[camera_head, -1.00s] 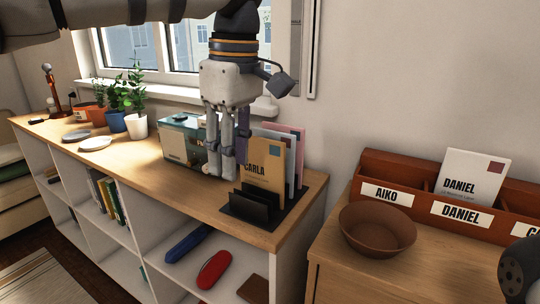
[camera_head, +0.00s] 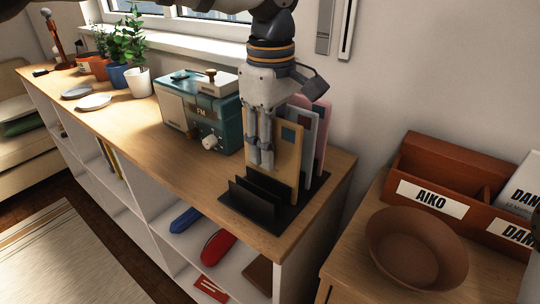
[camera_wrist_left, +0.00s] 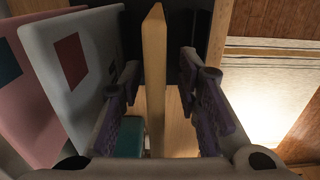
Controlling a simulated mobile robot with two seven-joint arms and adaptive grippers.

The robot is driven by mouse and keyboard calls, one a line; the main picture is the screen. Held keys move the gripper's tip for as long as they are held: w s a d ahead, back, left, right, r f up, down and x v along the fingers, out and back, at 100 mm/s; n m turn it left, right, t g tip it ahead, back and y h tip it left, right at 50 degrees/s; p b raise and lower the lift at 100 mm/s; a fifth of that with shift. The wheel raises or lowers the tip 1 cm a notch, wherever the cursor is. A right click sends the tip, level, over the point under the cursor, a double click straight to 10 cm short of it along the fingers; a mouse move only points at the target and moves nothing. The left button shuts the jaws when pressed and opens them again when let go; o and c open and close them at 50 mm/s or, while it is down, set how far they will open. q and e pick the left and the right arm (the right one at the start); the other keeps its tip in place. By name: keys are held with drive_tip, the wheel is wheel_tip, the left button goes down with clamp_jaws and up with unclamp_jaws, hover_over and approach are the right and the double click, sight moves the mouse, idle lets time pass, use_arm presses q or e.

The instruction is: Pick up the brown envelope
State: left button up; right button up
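In the left wrist view the envelope (camera_wrist_left: 154,75) shows edge-on between the two purple-padded fingers, with a gap on each side, so the gripper is open. A pale blue-grey envelope (camera_head: 303,128) and a pink envelope (camera_head: 322,135) stand behind it. My right gripper is not in view.
A teal radio (camera_head: 212,128) stands left of the rack. Potted plants (camera_head: 138,82) are farther back by the window. At right, a brown bowl (camera_head: 415,250) and a reddish-brown letter sorter (camera_head: 450,165) stand on a wooden cabinet. The shelf top in front of the radio is clear.

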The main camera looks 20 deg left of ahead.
use_arm(q)
drive_tip(key=shift+w+f, duration=0.1)
drive_tip(key=shift+f, duration=0.7)
clamp_jaws()
drive_tip(key=shift+r, duration=0.1)
